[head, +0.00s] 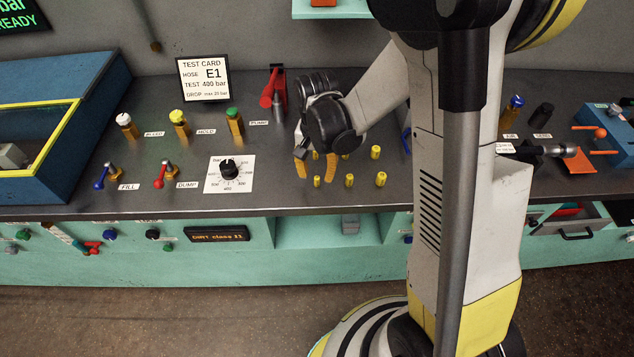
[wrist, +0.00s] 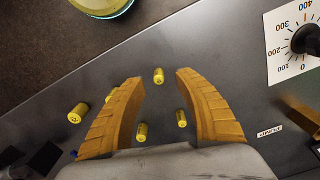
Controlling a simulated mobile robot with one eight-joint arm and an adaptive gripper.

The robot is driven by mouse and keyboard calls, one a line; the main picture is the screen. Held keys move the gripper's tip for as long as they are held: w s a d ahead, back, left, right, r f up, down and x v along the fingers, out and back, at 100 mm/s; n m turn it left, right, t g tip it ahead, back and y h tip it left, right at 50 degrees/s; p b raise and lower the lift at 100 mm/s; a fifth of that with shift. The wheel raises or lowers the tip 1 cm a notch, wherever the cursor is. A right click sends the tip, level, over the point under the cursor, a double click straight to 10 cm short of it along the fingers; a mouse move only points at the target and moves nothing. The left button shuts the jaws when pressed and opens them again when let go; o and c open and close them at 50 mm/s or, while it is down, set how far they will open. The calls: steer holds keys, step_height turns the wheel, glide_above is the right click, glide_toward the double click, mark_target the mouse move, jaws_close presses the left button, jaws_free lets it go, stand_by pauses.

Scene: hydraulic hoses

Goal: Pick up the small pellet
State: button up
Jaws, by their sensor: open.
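Several yellow pellets of differing sizes stand on the dark bench top in rows under and beside my gripper (head: 315,170). The smallest seem to be the leftmost ones in the head view, such as the front-left small pellet (head: 317,181). In the wrist view this small pellet (wrist: 159,75) shows between the fingertips of my gripper (wrist: 160,78). Another small pellet (wrist: 181,118) stands further back beside the right finger. My gripper is open and empty, fingers pointing down. The head view does not clearly show how high the fingertips are above the bench.
Larger pellets (head: 381,179) (head: 349,180) stand to the right, and one (wrist: 77,113) lies outside the left finger in the wrist view. A dial plate (head: 229,174) is left of my gripper; a red-handled pump (head: 272,90) stands behind. The bench's front edge (head: 300,208) is close.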

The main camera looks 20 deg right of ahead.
mark_target(317, 177)
step_height(317, 177, down, 4)
steer(key=shift+r+b, duration=0.2)
steer(key=shift+b, duration=0.35)
steer(key=shift+s+r, duration=0.1)
jaws_close()
